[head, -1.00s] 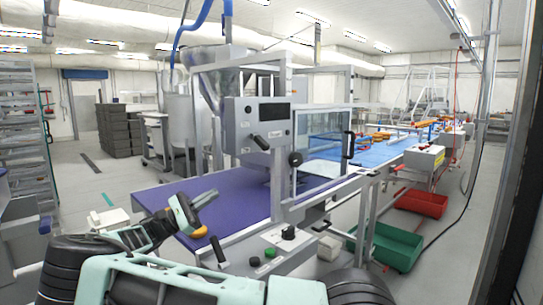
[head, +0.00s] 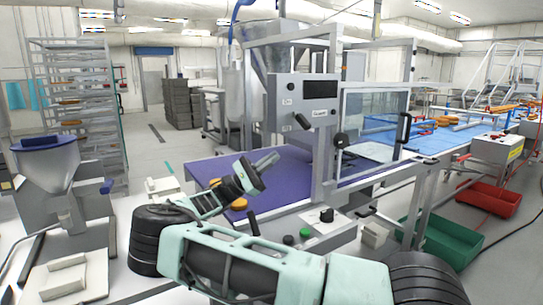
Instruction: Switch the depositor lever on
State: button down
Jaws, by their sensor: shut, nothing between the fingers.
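The depositor (head: 285,88) is a grey machine head with a dark screen and a label on its front panel. A short black lever (head: 302,121) sits low on that panel and slants down to the right. A second black lever (head: 253,222) stands by the control box with a green button (head: 305,233); which one the task means is not marked. My gripper (head: 274,158) is shut and empty, over the purple belt, below and left of the panel lever and apart from it in the picture.
The purple belt (head: 290,178) runs under the depositor. A clear guard with a black handle (head: 404,128) and a black knob (head: 340,140) are to the right. Red (head: 488,196) and green (head: 440,240) crates are on the floor. A blue-topped hopper machine (head: 50,165) stands left.

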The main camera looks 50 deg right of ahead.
aim_at(302, 120)
jog(key=s+d+r+p, duration=0.3)
jog(key=s+r, duration=0.2)
jog(key=r, duration=0.3)
jog(key=shift+s+d, duration=0.3)
jog(key=shift+d, duration=0.1)
